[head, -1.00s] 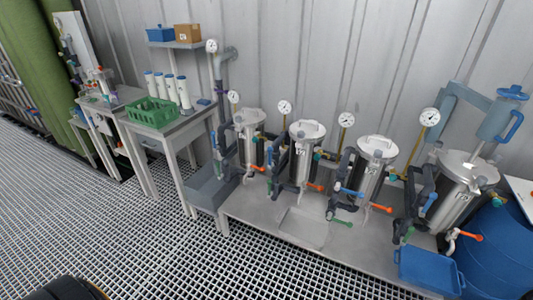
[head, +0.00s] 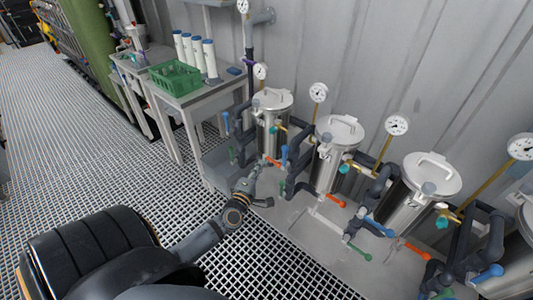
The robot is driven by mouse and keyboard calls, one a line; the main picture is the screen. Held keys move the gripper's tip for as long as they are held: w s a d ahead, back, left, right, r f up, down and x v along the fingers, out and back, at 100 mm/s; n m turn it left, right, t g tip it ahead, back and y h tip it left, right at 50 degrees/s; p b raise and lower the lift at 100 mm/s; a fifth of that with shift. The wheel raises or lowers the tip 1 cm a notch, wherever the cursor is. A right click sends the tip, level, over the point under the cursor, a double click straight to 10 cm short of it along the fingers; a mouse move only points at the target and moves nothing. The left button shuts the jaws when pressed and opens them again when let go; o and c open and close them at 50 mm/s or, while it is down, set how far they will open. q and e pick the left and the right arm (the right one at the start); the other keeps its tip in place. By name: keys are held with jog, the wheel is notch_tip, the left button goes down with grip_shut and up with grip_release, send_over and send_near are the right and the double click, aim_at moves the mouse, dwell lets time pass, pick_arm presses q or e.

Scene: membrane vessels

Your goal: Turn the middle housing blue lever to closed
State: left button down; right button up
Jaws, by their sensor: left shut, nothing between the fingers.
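The middle housing (head: 328,168) is a steel vessel with a clamped lid, second in the row along the wall. Its blue lever (head: 284,155) stands upright on the dark pipework at the vessel's left. My left gripper (head: 256,174) is shut and empty, low in front of the first housing (head: 270,137). It is to the left of the blue lever and a little below it, apart from it. My right gripper is out of view.
Right of the middle housing is a third housing (head: 408,205) with a slanted blue lever (head: 378,228). Orange (head: 335,201) and green (head: 358,251) handles stick out low. A side table holds a green crate (head: 176,78). The grating floor is open at left.

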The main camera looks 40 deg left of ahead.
aim_at(284, 163)
pick_arm(q)
jog(key=w+d, duration=0.2)
jog(key=w, duration=0.6)
jog(key=shift+f, duration=0.15)
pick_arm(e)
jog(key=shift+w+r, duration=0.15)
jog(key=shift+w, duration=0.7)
